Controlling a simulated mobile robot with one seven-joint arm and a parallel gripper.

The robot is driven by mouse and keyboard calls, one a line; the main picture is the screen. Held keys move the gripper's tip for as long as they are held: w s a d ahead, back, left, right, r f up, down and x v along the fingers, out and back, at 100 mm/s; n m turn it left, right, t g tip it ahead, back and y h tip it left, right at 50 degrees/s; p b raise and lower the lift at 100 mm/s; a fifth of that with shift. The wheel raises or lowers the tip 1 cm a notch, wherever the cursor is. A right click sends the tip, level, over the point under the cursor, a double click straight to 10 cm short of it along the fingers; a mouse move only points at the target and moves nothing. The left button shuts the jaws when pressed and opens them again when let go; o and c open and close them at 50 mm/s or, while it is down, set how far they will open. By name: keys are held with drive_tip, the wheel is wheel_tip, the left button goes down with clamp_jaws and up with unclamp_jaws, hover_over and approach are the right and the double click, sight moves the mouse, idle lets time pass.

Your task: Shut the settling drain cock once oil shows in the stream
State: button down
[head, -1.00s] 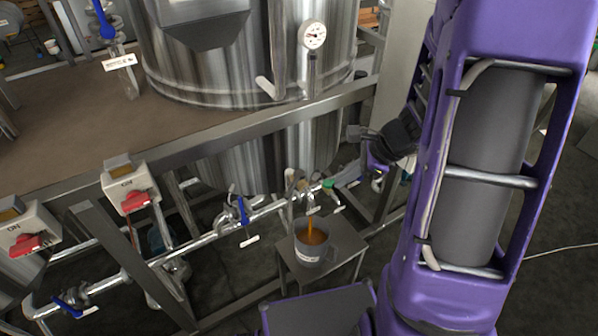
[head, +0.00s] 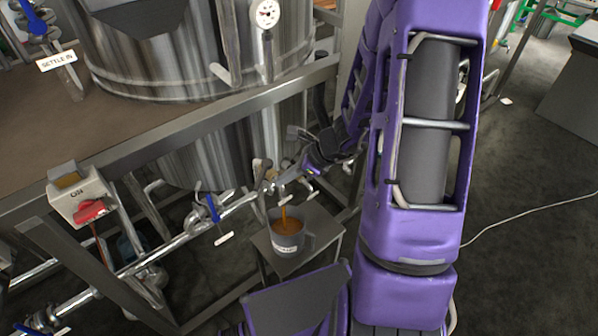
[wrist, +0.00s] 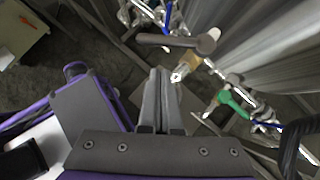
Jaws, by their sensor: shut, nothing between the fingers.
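A small brass cock (wrist: 187,65) with a grey crosswise lever (wrist: 165,40) is just beyond my fingertips in the wrist view. In the head view its pale brass part (head: 258,166) shows beside the pipe. An orange-brown stream (head: 284,212) falls below it into a grey jug (head: 288,247), whose contents are brown-orange. My gripper (head: 272,184) is at the pipe above the jug, fingers together and empty; they also show in the wrist view (wrist: 163,74). I cannot tell whether they touch the cock. A green-handled valve (wrist: 226,102) is to the right of it.
The jug stands on a small metal stand (head: 325,232). A blue-handled valve (head: 212,208) is on the pipe to the left. A steel tank (head: 190,50) and frame rail (head: 220,108) are behind and above. Floor at right is mostly clear.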

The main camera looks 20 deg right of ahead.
sight(261, 178)
drive_tip(key=shift+w+a+f, duration=0.1)
drive_tip(key=shift+w+a, duration=0.35)
drive_tip(key=shift+a, duration=0.2)
drive_tip(key=shift+w+a+f, duration=0.1)
drive_tip(key=shift+w+a, duration=0.35)
drive_tip(key=shift+a, duration=0.2)
drive_tip(key=shift+a, duration=0.2)
